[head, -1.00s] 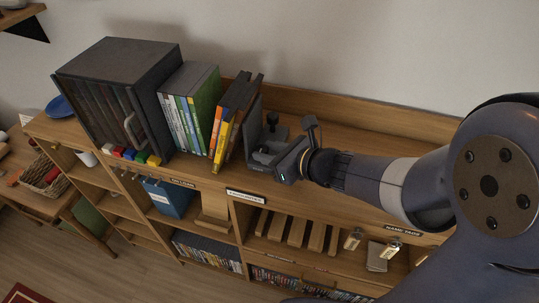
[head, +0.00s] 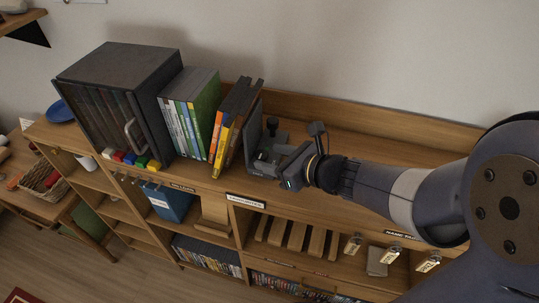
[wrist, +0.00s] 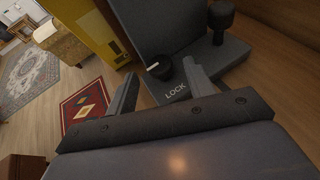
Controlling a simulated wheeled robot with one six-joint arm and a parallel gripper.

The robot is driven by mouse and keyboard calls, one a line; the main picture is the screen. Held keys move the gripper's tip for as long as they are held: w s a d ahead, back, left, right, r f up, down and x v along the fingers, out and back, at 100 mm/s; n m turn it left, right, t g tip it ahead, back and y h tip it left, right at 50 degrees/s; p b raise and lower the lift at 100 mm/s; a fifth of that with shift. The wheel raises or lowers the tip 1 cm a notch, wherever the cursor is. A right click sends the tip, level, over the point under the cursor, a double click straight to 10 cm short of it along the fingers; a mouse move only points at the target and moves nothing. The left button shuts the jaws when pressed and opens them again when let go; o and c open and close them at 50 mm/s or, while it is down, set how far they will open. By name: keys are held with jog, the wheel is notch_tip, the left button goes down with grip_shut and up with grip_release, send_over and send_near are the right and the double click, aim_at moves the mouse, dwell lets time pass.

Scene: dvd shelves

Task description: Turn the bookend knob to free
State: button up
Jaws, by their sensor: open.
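The dark grey bookend (head: 253,128) stands upright on the shelf top at the right end of the row of cases. In the wrist view its upright plate (wrist: 150,25) and base show. A small black knob (wrist: 160,70) with a white mark sits on the base, and the word LOCK (wrist: 176,91) is printed near it. A taller dark post with a thick head (wrist: 221,18) stands farther right on the base. My gripper (wrist: 160,72) is open, its fingertips on either side of the knob in this view; I cannot tell whether they touch it. In the head view my gripper (head: 279,164) is at the bookend's base.
Dark and yellow cases (head: 228,125) lean left of the bookend. A dark disc cabinet (head: 118,90) stands farther left. A raised back rail (head: 370,118) runs behind. The shelf top right of the bookend is clear, under my arm.

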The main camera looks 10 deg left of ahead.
jog(key=p+v, duration=0.1)
jog(key=v, duration=0.8)
jog(key=shift+s, duration=0.1)
jog(key=b+x, duration=0.1)
jog(key=x, duration=0.9)
jog(key=shift+a+f, duration=0.2)
jog(key=shift+a, duration=0.1)
jog(key=shift+w+r, duration=0.1)
jog(key=shift+w, duration=0.2)
jog(key=shift+s+d, duration=0.1)
